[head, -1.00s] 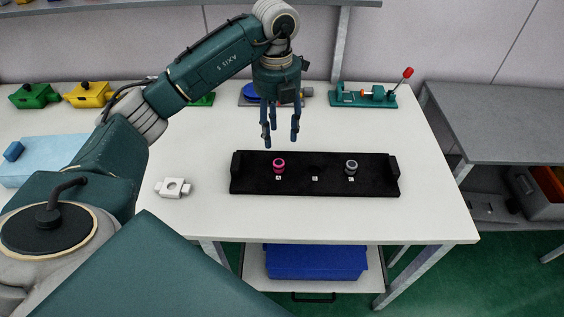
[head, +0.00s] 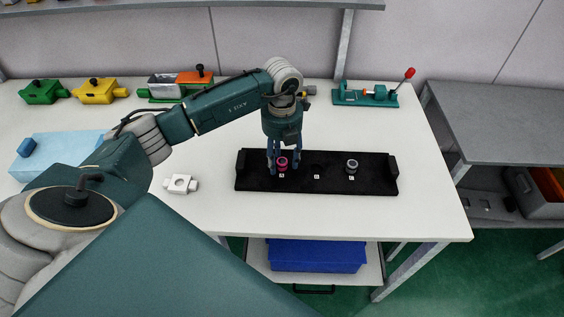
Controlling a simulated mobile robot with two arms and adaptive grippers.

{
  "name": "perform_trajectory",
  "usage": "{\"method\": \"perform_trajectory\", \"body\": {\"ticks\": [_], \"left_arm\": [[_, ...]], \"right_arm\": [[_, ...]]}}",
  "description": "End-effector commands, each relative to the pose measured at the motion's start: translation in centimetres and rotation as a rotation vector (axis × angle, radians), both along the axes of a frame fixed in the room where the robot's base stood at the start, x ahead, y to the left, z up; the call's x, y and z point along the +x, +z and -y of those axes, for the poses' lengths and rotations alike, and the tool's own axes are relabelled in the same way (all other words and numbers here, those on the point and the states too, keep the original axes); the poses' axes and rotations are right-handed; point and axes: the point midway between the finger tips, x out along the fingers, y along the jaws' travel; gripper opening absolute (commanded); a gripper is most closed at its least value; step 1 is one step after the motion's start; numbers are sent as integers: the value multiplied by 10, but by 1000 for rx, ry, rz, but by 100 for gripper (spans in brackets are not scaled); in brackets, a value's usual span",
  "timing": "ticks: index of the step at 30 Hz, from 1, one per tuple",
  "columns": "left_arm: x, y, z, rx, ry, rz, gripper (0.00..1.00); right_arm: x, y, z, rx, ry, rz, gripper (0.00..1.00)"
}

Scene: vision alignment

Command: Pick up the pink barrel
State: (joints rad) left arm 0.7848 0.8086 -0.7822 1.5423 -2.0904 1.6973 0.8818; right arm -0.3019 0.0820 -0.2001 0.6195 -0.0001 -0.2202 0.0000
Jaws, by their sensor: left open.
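The pink barrel (head: 282,164) is a small ring-like piece standing upright on the black tray (head: 335,184), near its left end. My left gripper (head: 284,166) points straight down over it. Its fingers reach down around or just beside the barrel and are apart. I cannot tell whether they touch it. My right gripper is not in view.
A grey barrel (head: 352,166) stands at the tray's right part. A white block with a hole (head: 180,184) lies left of the tray. A teal fixture with a red knob (head: 365,97) and yellow (head: 98,92) and green (head: 42,92) blocks stand at the back.

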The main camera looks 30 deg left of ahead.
Motion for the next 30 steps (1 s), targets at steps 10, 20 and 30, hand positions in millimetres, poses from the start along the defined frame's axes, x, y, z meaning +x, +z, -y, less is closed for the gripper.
{"method": "perform_trajectory", "body": {"ticks": [10,20,30], "left_arm": [[0,0,0,0,0,0,3],[0,1,0,0,0,0,0],[2,34,0,1,-1,5,0]], "right_arm": [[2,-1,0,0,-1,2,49],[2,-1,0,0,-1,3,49],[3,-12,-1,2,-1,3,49]]}}
